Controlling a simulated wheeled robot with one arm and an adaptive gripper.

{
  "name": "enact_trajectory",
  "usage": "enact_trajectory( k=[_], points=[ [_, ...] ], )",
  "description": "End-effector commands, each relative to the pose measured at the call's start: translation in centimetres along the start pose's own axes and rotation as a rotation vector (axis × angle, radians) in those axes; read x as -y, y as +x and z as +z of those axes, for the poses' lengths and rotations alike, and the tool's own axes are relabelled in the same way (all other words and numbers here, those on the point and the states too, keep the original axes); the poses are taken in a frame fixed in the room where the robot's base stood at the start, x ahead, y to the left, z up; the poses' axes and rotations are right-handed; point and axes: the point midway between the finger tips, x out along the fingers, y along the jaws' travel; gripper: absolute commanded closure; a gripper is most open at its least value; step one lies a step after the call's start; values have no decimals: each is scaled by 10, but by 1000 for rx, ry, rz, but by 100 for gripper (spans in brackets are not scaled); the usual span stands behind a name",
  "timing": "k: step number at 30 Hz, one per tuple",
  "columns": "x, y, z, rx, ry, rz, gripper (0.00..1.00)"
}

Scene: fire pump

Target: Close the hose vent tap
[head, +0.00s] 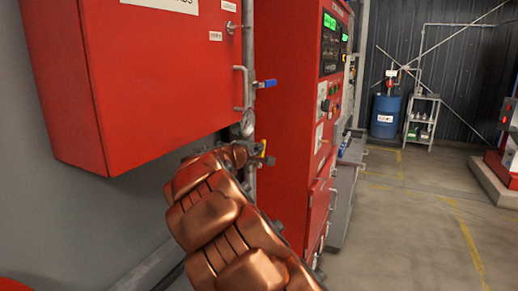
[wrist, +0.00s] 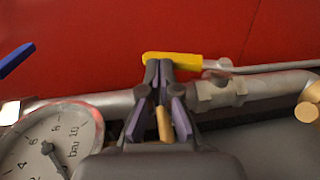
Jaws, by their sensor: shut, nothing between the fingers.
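A tap with a yellow lever handle (wrist: 180,60) sits on a grey metal pipe (wrist: 270,84) in the wrist view. Its lever lies roughly along the pipe. No label shows whether it is the hose vent tap. The yellow handle also shows in the head view (head: 262,148), just right of my gripper's end. My gripper (wrist: 160,66) is shut and empty, its fingertips right at the left end of the yellow handle, overlapping it in the picture. I cannot tell whether they touch. A small brass-coloured piece (wrist: 164,124) shows between the finger links.
A pressure gauge (wrist: 50,145) is close on the left in the wrist view. A blue lever (head: 266,84) is higher on the pipework. A red cabinet (head: 135,85) hangs left; a red control panel (head: 290,115) stands right. Open floor (head: 395,235) lies further right.

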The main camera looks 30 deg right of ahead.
Motion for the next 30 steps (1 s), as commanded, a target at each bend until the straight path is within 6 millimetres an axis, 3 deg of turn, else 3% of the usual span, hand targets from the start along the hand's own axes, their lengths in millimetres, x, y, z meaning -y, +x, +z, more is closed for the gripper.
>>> enact_trajectory(
  k=[5,18,24,30],
  points=[
    [0,-20,0,-1,-1,1,100],
    [-2,-98,-1,-3,1,4,100],
    [0,-114,-1,-3,1,1,100],
    [0,-118,-1,-2,0,0,100]
  ],
)
